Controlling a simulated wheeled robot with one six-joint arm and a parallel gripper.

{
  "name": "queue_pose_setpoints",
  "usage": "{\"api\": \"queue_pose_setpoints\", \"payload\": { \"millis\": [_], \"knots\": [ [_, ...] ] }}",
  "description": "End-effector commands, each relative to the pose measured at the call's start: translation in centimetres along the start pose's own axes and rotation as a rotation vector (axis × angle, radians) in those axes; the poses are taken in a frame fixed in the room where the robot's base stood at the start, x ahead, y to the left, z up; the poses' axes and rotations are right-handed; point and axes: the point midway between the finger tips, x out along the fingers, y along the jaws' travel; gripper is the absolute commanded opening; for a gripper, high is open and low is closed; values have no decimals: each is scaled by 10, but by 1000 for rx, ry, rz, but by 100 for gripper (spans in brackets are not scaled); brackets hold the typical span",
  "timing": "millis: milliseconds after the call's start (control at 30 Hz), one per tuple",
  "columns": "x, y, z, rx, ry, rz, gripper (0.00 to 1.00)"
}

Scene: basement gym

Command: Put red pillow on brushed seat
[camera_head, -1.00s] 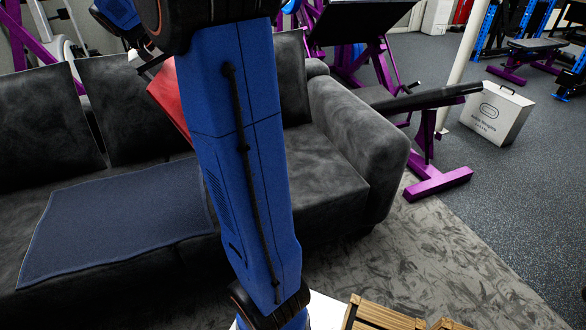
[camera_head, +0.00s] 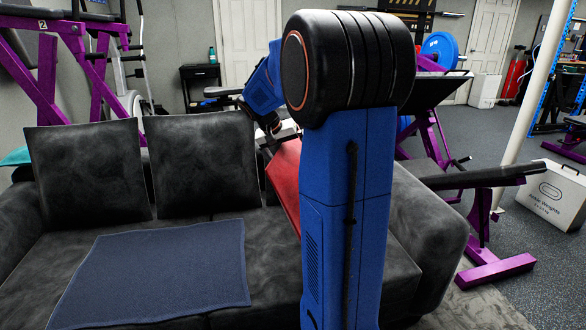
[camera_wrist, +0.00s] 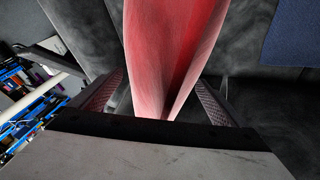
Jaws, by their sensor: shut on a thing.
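The red pillow (camera_head: 286,180) is held in front of the right part of the sofa back, partly hidden behind my blue arm. In the wrist view the pillow (camera_wrist: 170,45) runs up between the two fingers of my gripper (camera_wrist: 160,85), which is shut on its pinched end. The dark grey sofa (camera_head: 275,260) has a mottled, brushed-looking seat. The pillow's lower edge is hidden by my arm, so I cannot tell whether it touches the seat.
A blue-grey cloth (camera_head: 160,275) lies flat on the seat's left and middle. Dark back cushions (camera_head: 205,165) lean behind it. The sofa's right armrest (camera_head: 430,225), a purple gym bench (camera_head: 490,240) and a white box (camera_head: 553,195) are to the right. A teal pillow (camera_head: 15,157) shows far left.

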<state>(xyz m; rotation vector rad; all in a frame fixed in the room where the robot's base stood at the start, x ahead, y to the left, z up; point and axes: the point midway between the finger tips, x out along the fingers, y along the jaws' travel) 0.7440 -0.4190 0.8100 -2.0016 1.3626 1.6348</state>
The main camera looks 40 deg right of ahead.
Motion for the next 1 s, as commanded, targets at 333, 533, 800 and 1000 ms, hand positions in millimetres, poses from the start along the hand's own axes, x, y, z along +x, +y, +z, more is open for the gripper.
{"api": "queue_pose_setpoints", "payload": {
  "millis": [333,533,800,1000],
  "knots": [
    [25,-10,11,-1,0,1,40],
    [26,-11,11,-1,0,1,40],
    [27,-11,11,-1,-1,0,100],
    [17,-11,10,0,2,-1,100]
  ]
}}
